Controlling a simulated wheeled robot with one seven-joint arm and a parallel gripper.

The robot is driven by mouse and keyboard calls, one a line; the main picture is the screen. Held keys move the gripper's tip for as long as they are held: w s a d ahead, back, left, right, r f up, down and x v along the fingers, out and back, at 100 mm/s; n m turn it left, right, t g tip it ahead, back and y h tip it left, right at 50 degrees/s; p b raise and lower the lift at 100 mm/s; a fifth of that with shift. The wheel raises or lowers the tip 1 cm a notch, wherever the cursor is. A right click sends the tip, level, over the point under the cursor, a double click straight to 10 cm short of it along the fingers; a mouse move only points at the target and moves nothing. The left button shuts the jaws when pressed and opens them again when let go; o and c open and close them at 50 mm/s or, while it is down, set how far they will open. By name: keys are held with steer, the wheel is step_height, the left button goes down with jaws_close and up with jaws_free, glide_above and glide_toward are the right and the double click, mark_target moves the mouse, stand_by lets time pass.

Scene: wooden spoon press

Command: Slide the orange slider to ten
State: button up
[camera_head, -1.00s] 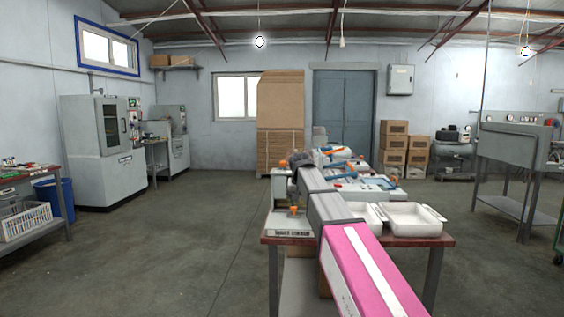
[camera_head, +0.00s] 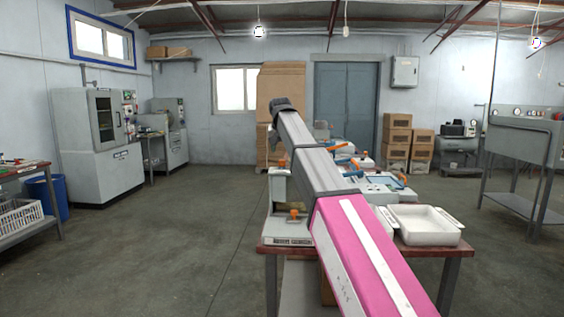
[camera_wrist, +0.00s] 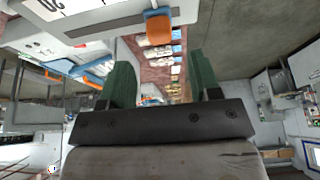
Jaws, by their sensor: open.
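An orange slider-like block (camera_wrist: 158,27) with a blue edge shows at the top of the wrist view, beside a white panel (camera_wrist: 75,22) with partly visible printed digits. It lies beyond my fingertips and apart from them. My gripper (camera_wrist: 160,62) is open, with two green fingers and nothing between them. In the head view my arm hides the gripper's fingers and part of the machines. An orange knob (camera_head: 293,214) shows on the front-left machine; I cannot tell whether it is the same orange part.
The table (camera_head: 420,252) carries several machines with orange and blue parts. A white tray (camera_head: 428,226) stands at its right. Cardboard boxes (camera_head: 397,140) and cabinets stand along the walls. The floor (camera_head: 170,240) left of the table is clear.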

mark_target(282, 164)
steer(key=x, duration=0.6)
steer(key=shift+w+f, duration=0.1)
steer(key=shift+f, duration=0.15)
